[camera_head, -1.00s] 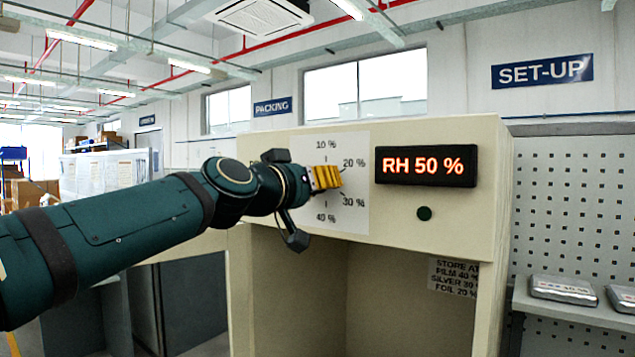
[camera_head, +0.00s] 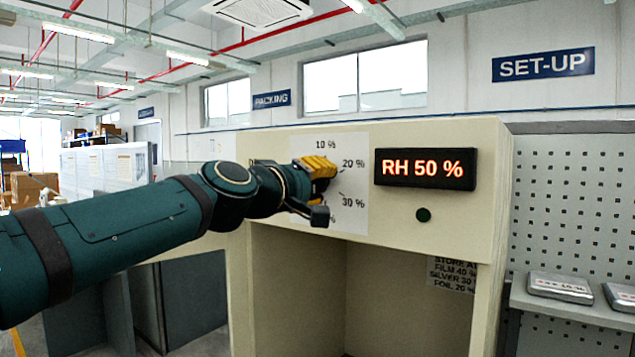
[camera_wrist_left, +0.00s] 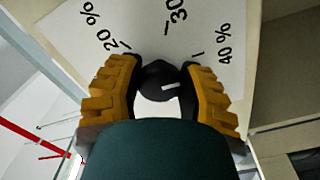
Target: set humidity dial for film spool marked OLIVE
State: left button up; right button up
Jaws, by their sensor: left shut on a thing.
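My left gripper (camera_head: 328,180) is at the dial on the cream cabinet's front, with its yellow fingers over the dial's middle. In the left wrist view the fingers are shut on a black dial knob (camera_wrist_left: 160,78), one on each side. A short white mark on the knob lies nearly level in that view; I cannot tell which value it points to. The white scale plate (camera_head: 352,217) shows 10 %, 20 % and 30 %; 40 % shows in the wrist view. The display (camera_head: 425,169) reads RH 50 %. No spool marked OLIVE is visible. My right gripper is not in view.
A notice (camera_head: 453,273) inside the open cabinet bay lists FILM 40 %, SILVER 30 %, FOIL 20 %. Flat metal tins (camera_head: 560,287) lie on a shelf at the right, before a pegboard.

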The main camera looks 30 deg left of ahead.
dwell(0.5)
pick_arm(q)
jog(key=o, duration=1.2)
jog(key=s, duration=0.8)
jog(key=s+a, duration=0.1)
jog(key=s, duration=0.3)
